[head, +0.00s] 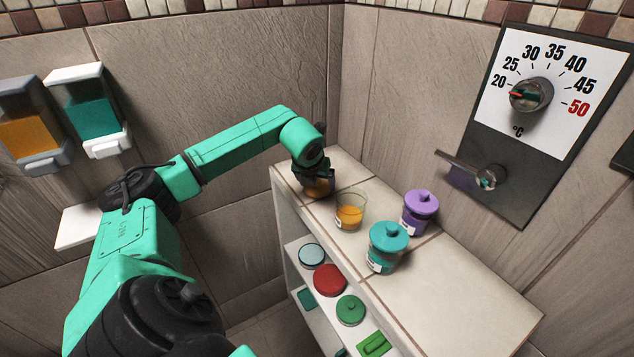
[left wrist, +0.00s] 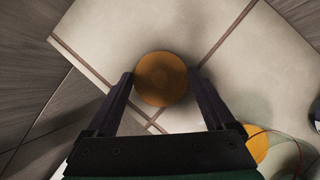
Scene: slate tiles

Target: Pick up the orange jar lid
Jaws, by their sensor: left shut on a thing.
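The orange jar lid (left wrist: 161,79) is a round orange disc, seen from above between the fingers of my left gripper (left wrist: 160,84). The fingers are shut on its two sides. In the head view the left gripper (head: 319,181) is at the far end of the shelf unit's top, and the lid (head: 317,189) shows partly beneath it, with the rest hidden by the gripper. I cannot tell whether the lid touches the top or hangs just above it. My right gripper is not in view.
On the tiled top (head: 456,287) stand a glass with orange contents (head: 349,215), a teal lidded jar (head: 386,249) and a purple lidded jar (head: 419,213). Lower shelves hold a red round item (head: 330,280) and a green one (head: 350,310). The top's near right end is clear.

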